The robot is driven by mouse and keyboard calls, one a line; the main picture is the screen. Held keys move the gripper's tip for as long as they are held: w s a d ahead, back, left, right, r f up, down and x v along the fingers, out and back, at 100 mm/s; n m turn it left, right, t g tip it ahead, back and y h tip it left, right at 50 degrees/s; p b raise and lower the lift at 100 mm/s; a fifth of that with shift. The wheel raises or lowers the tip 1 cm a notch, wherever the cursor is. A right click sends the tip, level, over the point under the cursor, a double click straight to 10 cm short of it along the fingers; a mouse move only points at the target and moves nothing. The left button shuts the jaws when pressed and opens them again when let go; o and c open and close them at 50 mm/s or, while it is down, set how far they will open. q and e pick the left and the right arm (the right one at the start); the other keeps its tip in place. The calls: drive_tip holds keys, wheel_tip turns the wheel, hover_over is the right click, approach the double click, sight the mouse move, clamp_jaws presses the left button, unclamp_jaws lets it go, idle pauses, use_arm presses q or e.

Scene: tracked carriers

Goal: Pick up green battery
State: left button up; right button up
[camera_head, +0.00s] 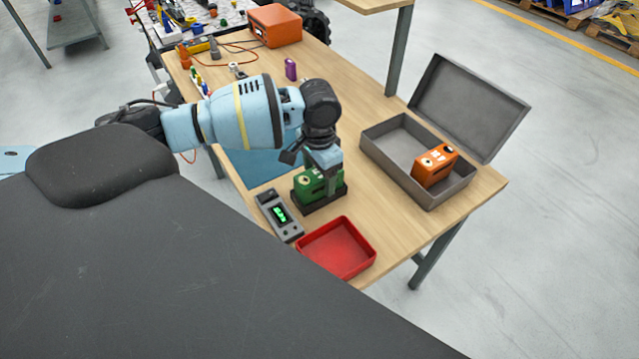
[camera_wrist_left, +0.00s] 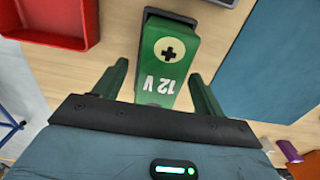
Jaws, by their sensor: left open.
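The green battery (camera_head: 309,186) stands in a dark, shallow holder (camera_head: 322,202) on the wooden table. In the left wrist view the battery (camera_wrist_left: 168,55) shows "12 V" and a plus mark on a cream disc. My left gripper (camera_head: 324,163) points down over the battery and partly hides it in the head view. In the wrist view its two green fingers (camera_wrist_left: 158,72) are apart, with the near end of the battery between them and a gap at each side. Whether the fingers reach below the battery's top is hard to tell. My right gripper is not in view.
A red tray (camera_head: 348,262) and a grey meter with green digits (camera_head: 270,205) lie close in front. A grey open-lidded box (camera_head: 377,143) at the right holds an orange battery (camera_head: 436,165). A blue mat (camera_head: 245,168) lies left of the holder. Bare table lies behind the gripper.

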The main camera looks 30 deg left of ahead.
use_arm(q)
drive_tip(key=shift+c, duration=0.4)
clamp_jaws()
drive_tip(key=shift+w+r, duration=0.1)
drive_tip(key=shift+r, duration=0.1)
